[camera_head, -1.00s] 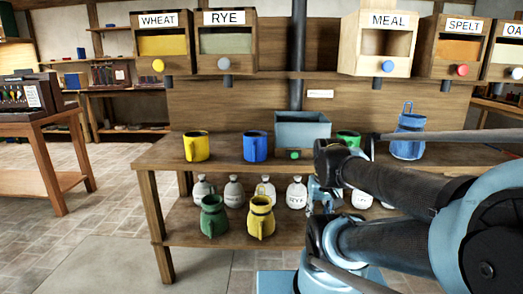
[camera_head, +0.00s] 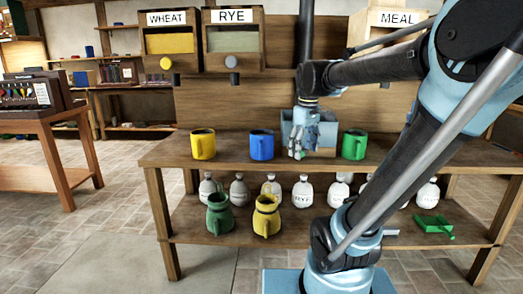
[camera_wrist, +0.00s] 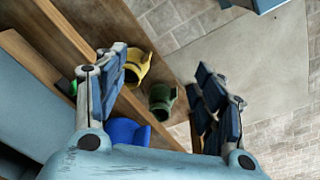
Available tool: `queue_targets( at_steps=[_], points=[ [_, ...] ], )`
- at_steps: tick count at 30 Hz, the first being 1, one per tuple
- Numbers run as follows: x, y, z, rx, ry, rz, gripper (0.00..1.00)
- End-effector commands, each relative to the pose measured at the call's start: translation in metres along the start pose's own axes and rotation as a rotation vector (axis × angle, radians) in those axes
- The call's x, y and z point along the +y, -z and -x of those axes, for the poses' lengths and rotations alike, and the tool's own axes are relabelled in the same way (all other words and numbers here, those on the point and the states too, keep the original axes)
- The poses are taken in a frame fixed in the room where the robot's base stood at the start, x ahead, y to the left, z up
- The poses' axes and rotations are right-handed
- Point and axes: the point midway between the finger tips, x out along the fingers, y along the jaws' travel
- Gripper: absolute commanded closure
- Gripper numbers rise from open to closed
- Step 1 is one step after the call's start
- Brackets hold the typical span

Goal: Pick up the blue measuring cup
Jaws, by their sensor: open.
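The blue measuring cup (camera_head: 262,146) stands upright on the bench top, between a yellow cup (camera_head: 203,145) and a grey-blue bin (camera_head: 325,134). My gripper (camera_head: 297,152) hangs over the bench in front of the bin, just right of the blue cup and apart from it. In the wrist view my gripper (camera_wrist: 163,72) has its two fingers spread, with nothing between them. The blue cup (camera_wrist: 130,132) shows there low and left of centre, partly hidden by the gripper's body and left finger.
A green cup (camera_head: 354,145) stands right of the bin. A green jug (camera_head: 219,213), a yellow jug (camera_head: 266,214) and several white bottles are on the lower shelf. Grain boxes, including wheat (camera_head: 170,43) and rye (camera_head: 234,42), hang above. The bench's left end is clear.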

Motion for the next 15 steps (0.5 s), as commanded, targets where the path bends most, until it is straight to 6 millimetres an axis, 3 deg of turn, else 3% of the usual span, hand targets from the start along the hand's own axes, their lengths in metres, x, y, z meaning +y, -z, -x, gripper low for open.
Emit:
queue_targets(
  at_steps=[1,6,15],
  points=[
    [0.004,0.019,0.011,-0.005,0.005,0.057,0.37],
    [0.013,0.076,0.039,-0.023,0.025,0.256,0.37],
    [0.017,0.177,0.072,-0.048,0.062,0.594,0.37]
  ],
)
